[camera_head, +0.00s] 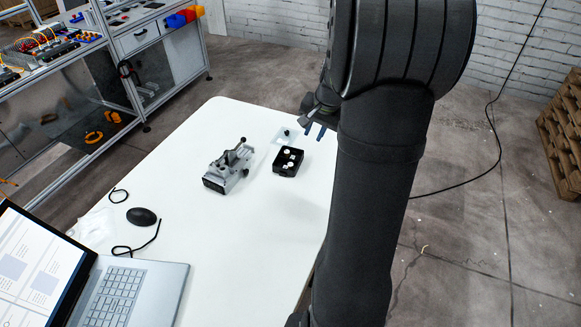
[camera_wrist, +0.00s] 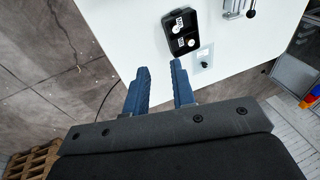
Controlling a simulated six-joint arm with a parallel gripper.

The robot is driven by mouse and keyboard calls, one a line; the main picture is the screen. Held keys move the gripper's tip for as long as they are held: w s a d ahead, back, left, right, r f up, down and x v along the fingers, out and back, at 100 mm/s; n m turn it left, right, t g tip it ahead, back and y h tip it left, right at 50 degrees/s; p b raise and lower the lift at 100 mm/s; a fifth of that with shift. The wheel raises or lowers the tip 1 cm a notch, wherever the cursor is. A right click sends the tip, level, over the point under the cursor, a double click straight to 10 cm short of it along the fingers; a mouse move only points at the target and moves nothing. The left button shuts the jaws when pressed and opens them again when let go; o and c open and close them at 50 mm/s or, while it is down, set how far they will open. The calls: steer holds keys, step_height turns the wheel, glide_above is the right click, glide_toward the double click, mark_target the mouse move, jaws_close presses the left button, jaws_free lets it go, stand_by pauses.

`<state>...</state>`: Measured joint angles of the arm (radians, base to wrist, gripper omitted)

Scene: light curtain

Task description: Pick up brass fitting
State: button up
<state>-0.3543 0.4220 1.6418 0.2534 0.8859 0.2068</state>
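I cannot make out a brass-coloured fitting in either view. A black tray (camera_head: 276,168) on the white table holds small white round pieces; it also shows in the wrist view (camera_wrist: 168,28). A pale, see-through plate (camera_head: 277,138) with a small dark round piece on it lies just behind the tray, and it shows in the wrist view (camera_wrist: 197,66). My gripper (camera_head: 315,131) is above the table's right side, near the plate and tray. In the wrist view its two blue fingers (camera_wrist: 160,66) are apart with nothing between them.
A grey clamp-like device (camera_head: 228,166) stands left of the tray. A laptop (camera_head: 130,295), a mouse (camera_head: 143,216) and black cables lie at the near left. A workbench (camera_head: 130,40) stands behind at left. The table's middle is clear. A wooden pallet (camera_head: 563,135) is far right.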

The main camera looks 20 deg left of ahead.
steer(key=n+g+y, duration=0.1)
steer(key=n+y, duration=0.1)
steer(key=n, duration=1.6)
glide_toward(291, 164)
steer(key=x, duration=0.3)
steer(key=shift+x, duration=2.75)
jaws_close()
